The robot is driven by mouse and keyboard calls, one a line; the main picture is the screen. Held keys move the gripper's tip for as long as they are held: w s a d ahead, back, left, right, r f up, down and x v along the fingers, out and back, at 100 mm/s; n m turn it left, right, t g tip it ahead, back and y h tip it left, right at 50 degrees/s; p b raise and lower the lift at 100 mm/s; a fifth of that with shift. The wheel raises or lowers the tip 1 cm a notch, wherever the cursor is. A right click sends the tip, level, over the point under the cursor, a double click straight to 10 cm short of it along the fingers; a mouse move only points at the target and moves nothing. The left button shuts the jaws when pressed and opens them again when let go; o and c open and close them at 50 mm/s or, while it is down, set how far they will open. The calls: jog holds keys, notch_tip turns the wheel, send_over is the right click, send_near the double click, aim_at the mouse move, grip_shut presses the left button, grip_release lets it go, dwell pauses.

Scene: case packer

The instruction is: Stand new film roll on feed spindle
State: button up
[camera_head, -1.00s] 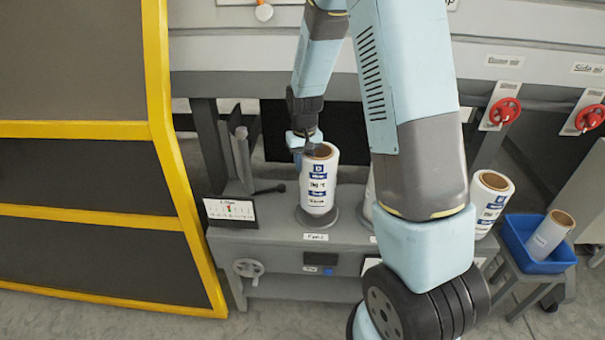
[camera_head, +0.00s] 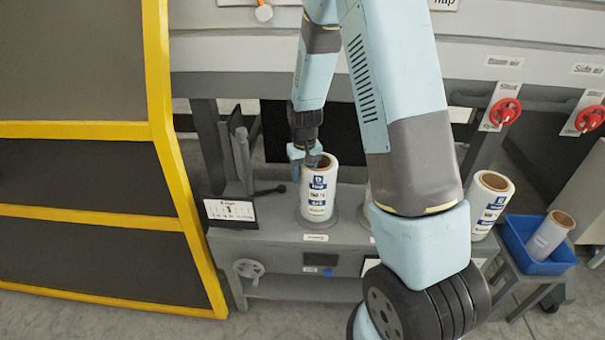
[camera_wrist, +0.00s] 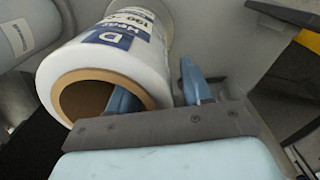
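The film roll (camera_head: 318,196) is white with blue print and a brown core. It stands upright at the left spindle place on the grey bench, above a round grey base. My gripper (camera_head: 308,160) is at its top rim, on the left. In the wrist view my gripper (camera_wrist: 160,90) straddles the wall of the roll (camera_wrist: 150,62), with one blue finger inside the core and the other outside. The spindle is hidden, so I cannot tell whether the roll is fully seated.
Another film roll (camera_head: 490,205) stands at the right end. A blue bin (camera_head: 545,266) on a stool holds a thinner roll (camera_head: 550,234). My arm partly covers another roll beside the first. A small display card (camera_head: 230,212) and a yellow-framed guard (camera_head: 186,215) are left.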

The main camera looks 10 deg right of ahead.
notch_tip(320, 180, up, 12)
jog(key=shift+f, duration=0.2)
jog(key=shift+s+r, duration=0.1)
jog(key=shift+r, duration=0.45)
jog(key=s+d+r+t, duration=0.2)
jog(key=s+r, duration=0.8)
jog(key=s, duration=0.4)
jog(key=s+d+r+t, duration=0.2)
jog(key=s+r+t, duration=0.1)
jog(key=s+r, duration=0.8)
jog(key=s, duration=0.2)
jog(key=shift+s+d+m+t, duration=0.2)
jog(key=shift+s+m+t, duration=0.1)
jog(key=shift+s+m, duration=0.1)
